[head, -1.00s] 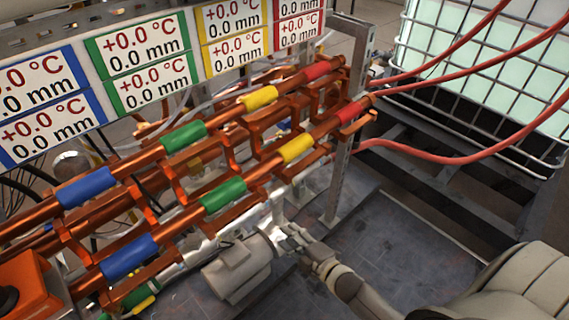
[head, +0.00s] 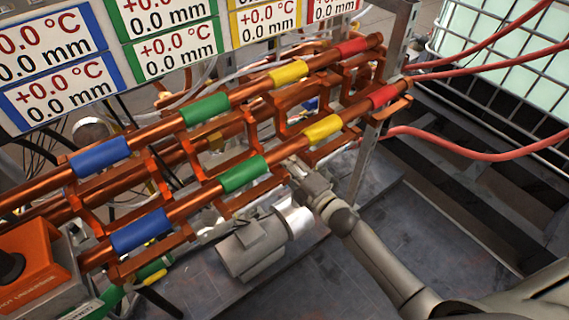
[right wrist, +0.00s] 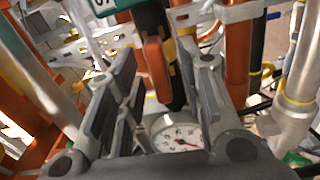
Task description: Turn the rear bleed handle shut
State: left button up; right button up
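In the right wrist view an orange-red handle (right wrist: 157,68) stands between the fingers of my right gripper (right wrist: 165,66). The fingers are apart, one on each side, and I see no clear contact. I cannot tell for sure that this is the rear bleed handle. In the head view my right gripper (head: 300,170) reaches in under the front copper pipe (head: 285,147), between its green and yellow bands. Its fingertips are partly hidden there, and I cannot make out the handle in that view. My left gripper is not in view.
A white-faced gauge (right wrist: 178,137) lies low between the fingers. Copper pipes and brackets crowd the gripper. A grey motor-like housing (head: 252,247) sits left of my right forearm. Red hoses (head: 470,152) run off to the right. The dark floor (head: 395,225) is clear at lower right.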

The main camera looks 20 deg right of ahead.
jog(key=shift+w+a, duration=0.25)
jog(key=shift+w, duration=0.45)
jog(key=shift+c, duration=0.3)
grip_shut()
